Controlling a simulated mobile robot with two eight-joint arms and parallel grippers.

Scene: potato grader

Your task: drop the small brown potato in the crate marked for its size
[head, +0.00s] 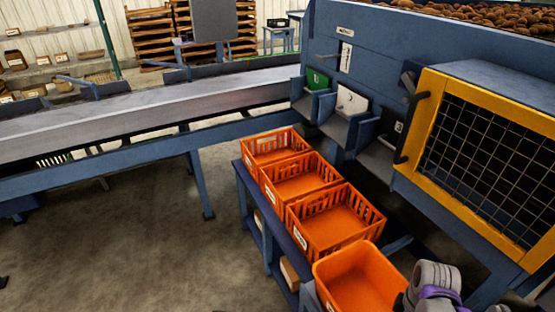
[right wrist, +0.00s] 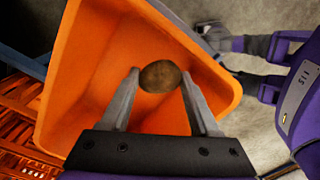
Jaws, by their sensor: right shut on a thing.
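My right gripper (right wrist: 160,75) is shut on the small brown potato (right wrist: 160,76), held between its fingertips. In the right wrist view it is over a plain-walled orange bin (right wrist: 85,75); the height above it is hard to tell. That bin (head: 335,277) shows at the bottom of the head view, partly behind my right arm. Three slatted orange crates stand in a row beyond it: near (head: 352,248), middle (head: 313,196) and far (head: 262,146). They look empty. White labels on their ends are too small to read.
The crates stand on a blue rack (head: 262,235). Behind them the blue grader has green, white and dark chute flaps (head: 350,101) and a yellow-framed mesh guard (head: 430,115). A grey conveyor (head: 150,110) runs left. Concrete floor (head: 120,250) is clear at the left.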

